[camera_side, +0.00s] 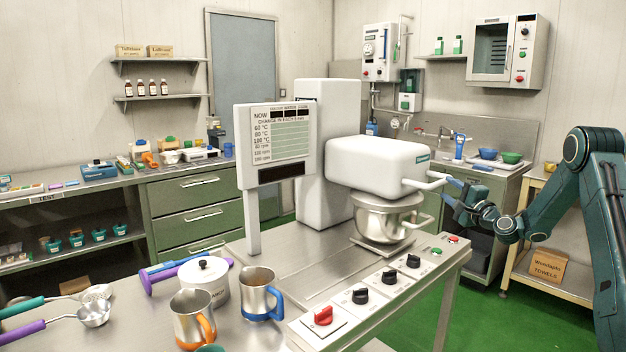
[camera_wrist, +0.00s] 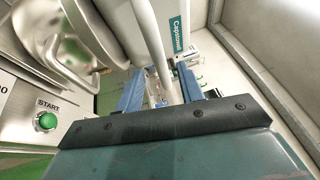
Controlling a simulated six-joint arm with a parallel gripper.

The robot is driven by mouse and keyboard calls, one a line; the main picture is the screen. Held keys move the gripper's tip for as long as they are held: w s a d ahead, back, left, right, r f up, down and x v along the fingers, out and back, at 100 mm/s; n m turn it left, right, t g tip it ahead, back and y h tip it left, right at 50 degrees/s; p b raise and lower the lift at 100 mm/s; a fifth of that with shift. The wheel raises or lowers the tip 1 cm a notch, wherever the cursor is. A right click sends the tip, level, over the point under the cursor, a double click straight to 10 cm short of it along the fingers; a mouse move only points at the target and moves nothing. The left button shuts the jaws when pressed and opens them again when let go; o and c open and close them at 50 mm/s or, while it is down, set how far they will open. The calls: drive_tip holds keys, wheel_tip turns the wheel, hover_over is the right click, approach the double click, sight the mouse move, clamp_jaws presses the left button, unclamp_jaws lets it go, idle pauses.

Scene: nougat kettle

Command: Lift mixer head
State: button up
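The white mixer head (camera_side: 378,162) sits level over the steel bowl (camera_side: 388,218) on its stand. A pale bar handle (camera_side: 425,184) sticks out from the head's right side. My gripper (camera_side: 452,190) is at the outer end of this handle, with its blue fingers apart. In the wrist view the handle (camera_wrist: 152,42) runs between the two fingers of my gripper (camera_wrist: 158,76), with a gap visible on both sides. I cannot tell exactly how deep the handle lies between them. The bowl (camera_wrist: 75,35) is at upper left there.
A control panel with knobs (camera_side: 361,296) and a green start button (camera_wrist: 46,121) lies along the table front. A display board (camera_side: 277,145) stands left of the mixer. Steel jugs (camera_side: 261,294) and ladles (camera_side: 93,314) are at front left. The sink counter (camera_side: 470,165) is behind.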

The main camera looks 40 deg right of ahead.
sight(443, 184)
drive_tip(key=shift+x, duration=3.4)
clamp_jaws()
